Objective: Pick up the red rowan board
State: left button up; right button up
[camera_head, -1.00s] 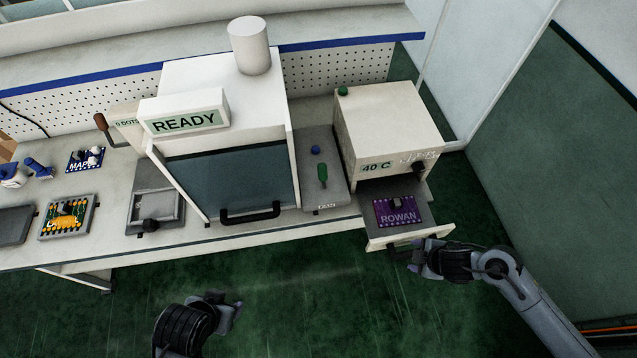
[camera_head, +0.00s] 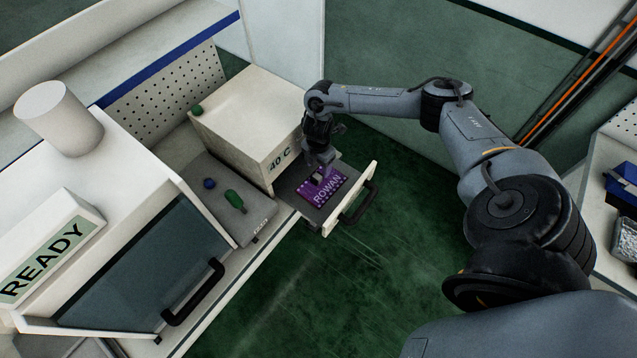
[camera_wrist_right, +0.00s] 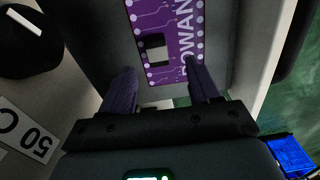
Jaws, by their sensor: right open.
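The board marked ROWAN (camera_head: 328,188) looks purple, not red. It lies flat in the pulled-out drawer (camera_head: 299,203) below the box marked 40 C. A dark and pale block sits on the board. My right gripper (camera_head: 319,160) is over the back part of the board, pointing down. In the right wrist view the board (camera_wrist_right: 187,62) lies beyond the two open fingers (camera_wrist_right: 160,88). The fingers appear on either side of the board's near end, with nothing gripped. I cannot tell the exact height gap. My left gripper is out of view.
The 40 C box (camera_head: 246,122) stands right behind the drawer. The drawer's dark handle (camera_head: 358,203) sticks out at the front. A plate with a green handle (camera_head: 234,199) and the READY machine (camera_head: 150,270) are to the left. Open floor lies in front.

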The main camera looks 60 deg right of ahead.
aim_at(318, 176)
jog(key=shift+w+d+f, duration=0.1)
jog(key=shift+w+f, duration=0.05)
jog(key=shift+f, duration=3.1)
jog(key=shift+c, duration=0.4)
grip_shut()
